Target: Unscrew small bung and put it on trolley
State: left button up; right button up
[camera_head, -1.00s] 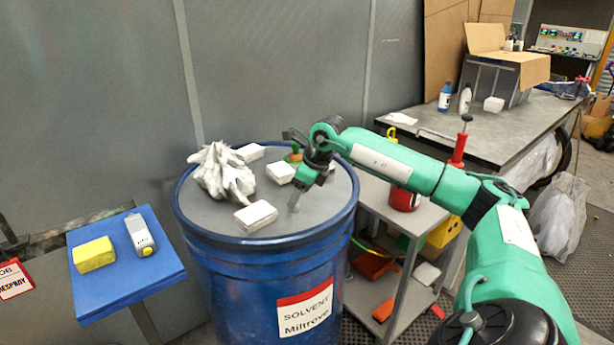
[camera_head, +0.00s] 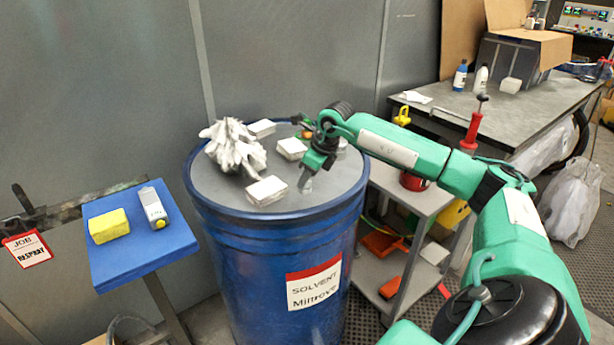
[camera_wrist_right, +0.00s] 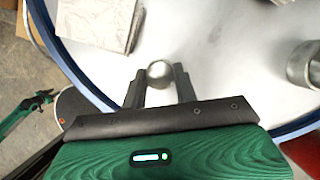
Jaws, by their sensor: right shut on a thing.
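My right gripper (camera_head: 306,178) points down at the top of the blue drum (camera_head: 268,262), near its right front part. In the right wrist view its two fingers (camera_wrist_right: 160,88) are closed around a small round silvery bung (camera_wrist_right: 160,70). I cannot tell whether the bung is still seated in the lid or clear of it. The grey trolley (camera_head: 418,203) stands just right of the drum, with its top partly behind my right arm. My left gripper is not in view.
On the drum lid are a crumpled white rag (camera_head: 234,147) and several white blocks (camera_head: 266,190). A metal cylinder (camera_wrist_right: 304,64) stands right of the gripper in the wrist view. A red can (camera_head: 413,182) is on the trolley. A blue stand (camera_head: 150,248) is at left.

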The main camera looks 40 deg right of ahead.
jog(key=n+y, duration=0.1)
jog(key=n, duration=0.3)
jog(key=shift+w+d+g+p, duration=0.1)
jog(key=shift+g+p, duration=0.2)
jog(key=shift+p, duration=0.1)
jog(key=shift+c, duration=0.2)
jog(key=shift+n+y, duration=0.3)
jog(key=shift+r+n+g+y+p, duration=0.1)
jog(key=shift+n+g+y+p, duration=0.35)
jog(key=shift+n, duration=0.75)
jog(key=shift+w+d+n+g, duration=0.1)
jog(key=shift+n+g, duration=0.35)
jog(key=shift+n, duration=0.65)
